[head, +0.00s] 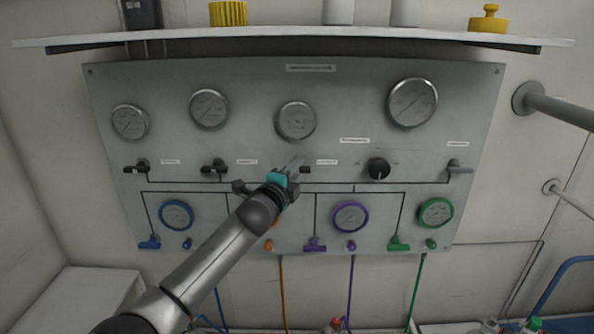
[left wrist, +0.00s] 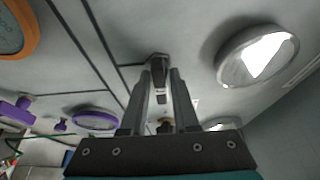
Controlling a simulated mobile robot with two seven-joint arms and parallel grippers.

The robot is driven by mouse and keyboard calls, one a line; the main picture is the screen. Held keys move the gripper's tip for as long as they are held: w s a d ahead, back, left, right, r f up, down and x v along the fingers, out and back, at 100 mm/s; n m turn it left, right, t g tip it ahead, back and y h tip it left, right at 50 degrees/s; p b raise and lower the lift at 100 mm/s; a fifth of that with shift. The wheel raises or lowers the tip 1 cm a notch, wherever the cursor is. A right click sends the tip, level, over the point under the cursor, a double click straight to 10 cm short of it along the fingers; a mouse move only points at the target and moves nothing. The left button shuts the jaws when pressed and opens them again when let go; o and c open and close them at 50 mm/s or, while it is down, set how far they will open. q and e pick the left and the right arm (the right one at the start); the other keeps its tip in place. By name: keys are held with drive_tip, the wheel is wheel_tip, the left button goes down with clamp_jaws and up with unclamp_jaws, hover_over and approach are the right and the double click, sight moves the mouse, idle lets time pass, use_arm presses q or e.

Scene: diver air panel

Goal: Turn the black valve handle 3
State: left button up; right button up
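The panel (head: 255,85) has a row of valve handles. Black valve handle 3 (head: 306,170) is third from the left, below the third gauge, and partly hidden by my left gripper. My left gripper (head: 297,165) reaches up to it from the lower left. In the left wrist view, the dark handle (left wrist: 158,66) shows at the fingertips, between the two fingers of my left gripper (left wrist: 161,78). The fingers stand apart, one on each side of it; I cannot tell whether they touch it. My right gripper is not in view.
Two black handles (head: 137,168) (head: 214,168) sit to the left, a black knob (head: 378,168) and grey handle (head: 459,168) to the right. Round gauges (head: 296,120) lie above. A shelf (head: 300,33) juts out over the panel. A grey pipe (head: 560,108) is at right.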

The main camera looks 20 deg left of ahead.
use_arm(q)
clamp_jaws()
idle(0.3)
drive_tip(key=shift+f+n+b, duration=0.2)
drive_tip(key=shift+n+b, duration=0.5)
drive_tip(key=shift+b, duration=0.4)
drive_tip(key=n+t+y+b, duration=0.1)
drive_tip(key=n+b, duration=0.2)
drive_tip(key=n+t+y+b, duration=0.1)
drive_tip(key=n+b, duration=0.3)
drive_tip(key=n+t+y+b, duration=0.1)
drive_tip(key=n+b, duration=0.2)
drive_tip(key=n, duration=0.1)
drive_tip(key=shift+t, duration=0.4)
drive_tip(key=n+y+b, duration=0.1)
drive_tip(key=n+b, duration=0.1)
drive_tip(key=n, duration=0.1)
drive_tip(key=shift+n+y, duration=0.3)
drive_tip(key=shift+n, duration=0.1)
drive_tip(key=shift+r+n+y+b, duration=0.1)
drive_tip(key=shift+n+y+b, duration=0.4)
drive_tip(key=shift+n+y, duration=0.7)
drive_tip(key=shift+n+h, duration=0.3)
drive_tip(key=shift+n, duration=0.3)
